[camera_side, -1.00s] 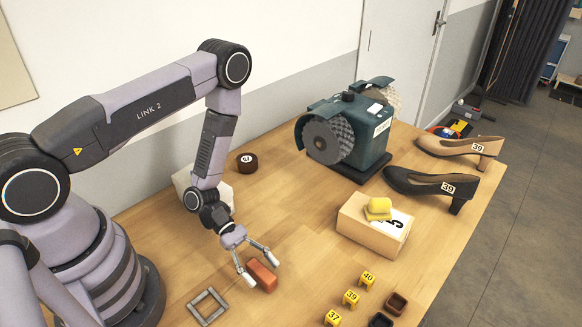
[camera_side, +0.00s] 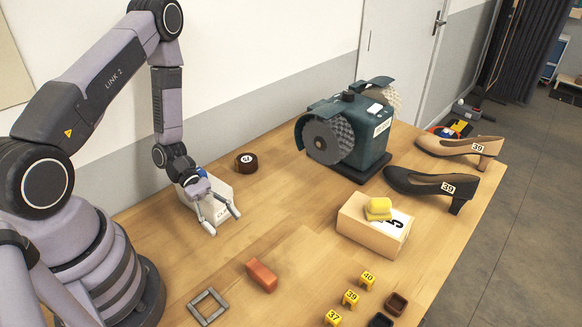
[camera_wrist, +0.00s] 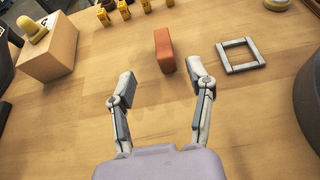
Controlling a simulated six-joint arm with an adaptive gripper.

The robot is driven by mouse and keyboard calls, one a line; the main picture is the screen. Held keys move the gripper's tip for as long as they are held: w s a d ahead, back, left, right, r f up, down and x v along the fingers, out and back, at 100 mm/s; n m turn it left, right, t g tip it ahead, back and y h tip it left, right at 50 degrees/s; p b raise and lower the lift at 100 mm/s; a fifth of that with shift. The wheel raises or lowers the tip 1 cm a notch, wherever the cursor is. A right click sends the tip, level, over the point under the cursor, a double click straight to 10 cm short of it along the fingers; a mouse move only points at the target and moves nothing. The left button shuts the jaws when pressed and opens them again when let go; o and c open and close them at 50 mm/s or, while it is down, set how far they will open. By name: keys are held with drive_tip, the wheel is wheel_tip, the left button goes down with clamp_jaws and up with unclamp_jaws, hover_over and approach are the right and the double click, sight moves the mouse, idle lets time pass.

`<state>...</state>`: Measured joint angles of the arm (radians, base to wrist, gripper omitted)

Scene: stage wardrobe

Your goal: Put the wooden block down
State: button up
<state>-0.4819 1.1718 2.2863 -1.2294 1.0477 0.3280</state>
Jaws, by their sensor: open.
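The wooden block (camera_side: 261,276), a reddish-brown bar, lies on the bare tabletop to the right of a grey square frame (camera_side: 208,306). In the wrist view the block (camera_wrist: 164,50) shows just beyond the fingertips, nearer the right finger, with the square frame (camera_wrist: 240,55) to its right. My gripper (camera_side: 225,223) is open and empty, above the table in front of a white box, up and left of the block in the side view. The wrist view shows my gripper (camera_wrist: 161,74) with its two fingers spread and nothing between them. The block is apart from both fingers in the side view.
The white box (camera_side: 221,195) stands close behind my gripper, near a dark roll (camera_side: 246,163). A green grinder (camera_side: 350,140), two shoes and a cardboard box (camera_side: 366,232) with a yellow item stand to the right. Yellow number markers line the front. The table's middle is clear.

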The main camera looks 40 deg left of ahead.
wheel_tip(320, 180, up, 17)
drive_tip(key=m+g+y, duration=0.2)
drive_tip(key=m+y, duration=0.3)
drive_tip(key=m, duration=0.5)
drive_tip(key=s+a+r+m+t+y, duration=0.2)
drive_tip(key=s+r+m+t+y, duration=0.1)
drive_tip(key=r, duration=0.5)
drive_tip(key=s+a+r+m+t+y, duration=0.2)
drive_tip(key=s+r+m+t+y, duration=0.2)
drive_tip(key=r, duration=0.4)
drive_tip(key=s+m+y, duration=0.1)
drive_tip(key=s, duration=0.1)
drive_tip(key=shift+s+a+r+t, duration=0.15)
drive_tip(key=shift+s+a+t, duration=0.15)
drive_tip(key=shift+s+a, duration=0.1)
